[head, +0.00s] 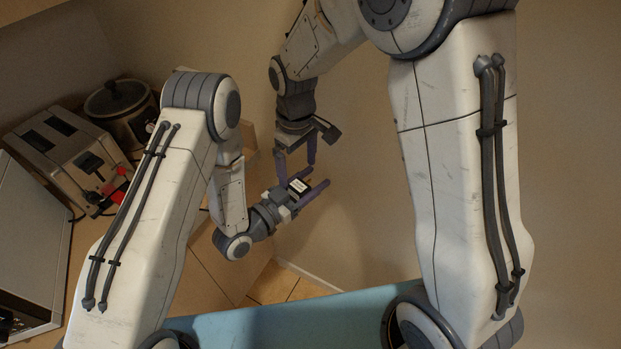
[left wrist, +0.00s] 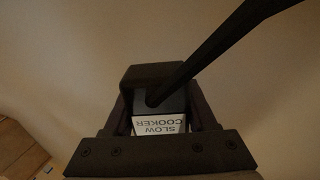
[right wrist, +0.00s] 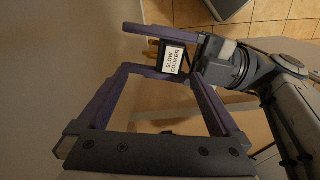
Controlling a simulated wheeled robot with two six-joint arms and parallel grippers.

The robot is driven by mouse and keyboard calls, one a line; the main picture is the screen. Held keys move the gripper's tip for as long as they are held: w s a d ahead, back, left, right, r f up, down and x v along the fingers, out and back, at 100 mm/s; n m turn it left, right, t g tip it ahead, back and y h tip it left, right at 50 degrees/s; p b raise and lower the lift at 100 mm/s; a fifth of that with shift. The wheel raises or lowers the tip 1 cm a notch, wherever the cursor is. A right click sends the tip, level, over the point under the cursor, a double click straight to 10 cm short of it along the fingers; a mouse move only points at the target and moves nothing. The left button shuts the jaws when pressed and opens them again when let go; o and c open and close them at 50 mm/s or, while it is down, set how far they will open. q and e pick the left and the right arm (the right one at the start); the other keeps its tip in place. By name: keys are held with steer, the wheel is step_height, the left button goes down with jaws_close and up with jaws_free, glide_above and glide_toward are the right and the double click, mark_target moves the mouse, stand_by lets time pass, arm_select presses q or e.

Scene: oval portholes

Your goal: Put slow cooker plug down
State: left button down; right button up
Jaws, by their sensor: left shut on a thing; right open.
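The slow cooker plug (head: 299,186) is a small black block with a white label. It is held between the fingers of my left gripper (head: 305,191), in the air away from the counter. In the left wrist view the label on the plug (left wrist: 158,124) reads "SLOW COOKER", and a thick black cord (left wrist: 215,60) runs from it to the upper right. My right gripper (head: 296,160) points down just above the plug, fingers open. In the right wrist view the plug (right wrist: 173,59) shows just beyond the open right fingertips; I cannot tell whether they touch it.
A slow cooker (head: 121,108) with a dark lid stands at the back left of the counter. A metal toaster (head: 65,150) is in front of it, with red and black items (head: 115,188) beside it. A large metal appliance (head: 30,240) is at the left edge. A bare wall lies behind the grippers.

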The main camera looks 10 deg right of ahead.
mark_target(298, 179)
step_height(298, 179, up, 8)
arm_select(q)
steer(key=a+f+n+t+y, duration=0.2)
steer(key=a+y, duration=0.1)
steer(key=a, duration=1)
steer(key=a+f+n+t+y, duration=0.2)
steer(key=a+n+t+y, duration=0.1)
steer(key=a, duration=1)
steer(key=shift+s+a+f, duration=0.25)
steer(key=shift+s+a, duration=0.05)
arm_select(e)
steer(key=s+y, duration=0.1)
steer(key=s, duration=2.2)
steer(key=shift+f+m, duration=0.4)
steer(key=shift+f, duration=0.05)
arm_select(q)
steer(key=shift+d, duration=0.1)
arm_select(e)
steer(key=shift+a, duration=0.15)
